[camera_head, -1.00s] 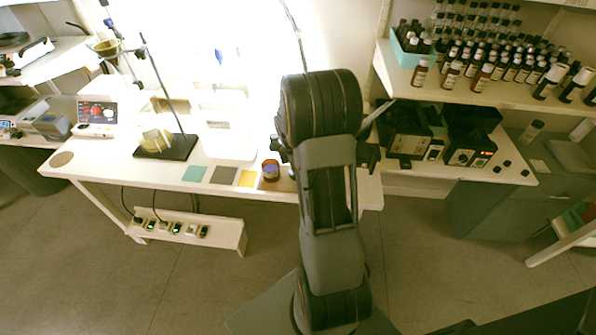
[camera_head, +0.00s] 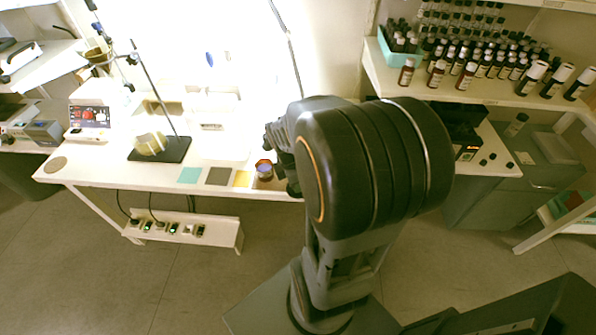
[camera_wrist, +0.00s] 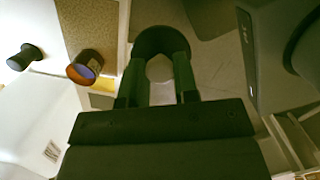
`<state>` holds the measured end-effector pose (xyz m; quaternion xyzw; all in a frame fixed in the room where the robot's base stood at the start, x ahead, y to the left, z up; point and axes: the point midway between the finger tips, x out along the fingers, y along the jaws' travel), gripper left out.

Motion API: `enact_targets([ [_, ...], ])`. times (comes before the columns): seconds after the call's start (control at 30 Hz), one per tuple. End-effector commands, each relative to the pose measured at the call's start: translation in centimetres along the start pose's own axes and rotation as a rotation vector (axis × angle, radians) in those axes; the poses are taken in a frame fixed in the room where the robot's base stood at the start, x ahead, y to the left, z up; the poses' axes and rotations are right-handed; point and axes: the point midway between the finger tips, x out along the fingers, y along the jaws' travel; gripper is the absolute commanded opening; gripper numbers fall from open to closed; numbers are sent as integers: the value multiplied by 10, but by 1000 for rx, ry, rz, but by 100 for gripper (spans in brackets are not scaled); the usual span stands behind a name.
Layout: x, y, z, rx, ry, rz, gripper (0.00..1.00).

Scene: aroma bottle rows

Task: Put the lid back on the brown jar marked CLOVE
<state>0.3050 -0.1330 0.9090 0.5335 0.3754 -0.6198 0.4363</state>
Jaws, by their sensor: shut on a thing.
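A brown jar (camera_head: 264,172) with an open top and a bluish inside stands near the bench's front edge, beside a yellow square. It also shows in the wrist view (camera_wrist: 82,71), left of my fingers; no marking on it can be read. My gripper (camera_wrist: 160,62) is shut on a dark round lid (camera_wrist: 160,33), which shows between and beyond the fingertips. The lid is to the side of the jar and apart from it in the wrist view. In the head view my arm hides the lid and most of the gripper.
Teal (camera_head: 190,175), dark grey (camera_head: 217,176) and yellow (camera_head: 242,179) squares lie left of the jar. A black stand base (camera_head: 174,149) with a rod is further left. A shelf (camera_head: 480,96) of bottles is at right. A dark flared object (camera_wrist: 25,57) lies left in the wrist view.

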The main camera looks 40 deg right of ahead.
Motion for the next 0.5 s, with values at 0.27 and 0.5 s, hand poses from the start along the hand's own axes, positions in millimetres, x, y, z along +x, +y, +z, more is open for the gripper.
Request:
enact_targets([
  [0.27,-28,57,-19,20,-1,-12,6],
  [0.5,-16,115,-42,221,-1,-37,6],
])
